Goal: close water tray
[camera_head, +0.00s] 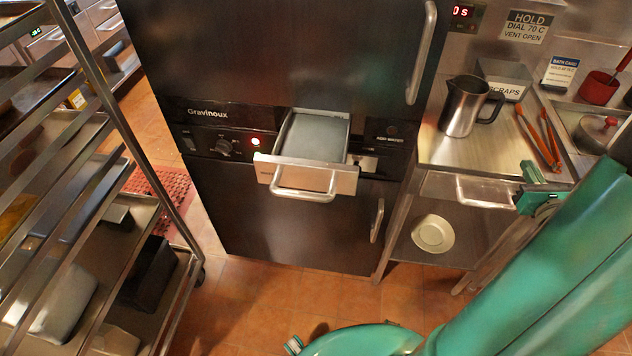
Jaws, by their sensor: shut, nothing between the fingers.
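The water tray (312,135) is a shallow metal drawer in the black Gravinoux cabinet (290,225). It is pulled out towards me, with its inside showing from above. Its front panel (345,180) carries a bowed metal handle (303,194). My gripper (531,187) seems to be the small dark green parts at the right, by the counter's front edge, partly hidden by my teal arm. It is shut and empty, well to the right of the tray and not touching it.
A steel counter (440,150) at the right holds a metal pitcher (462,108) and red tongs (538,135). A bowl (433,234) is on the shelf below. A tray rack (150,225) stands at the left. Tiled floor (265,300) is open before the cabinet.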

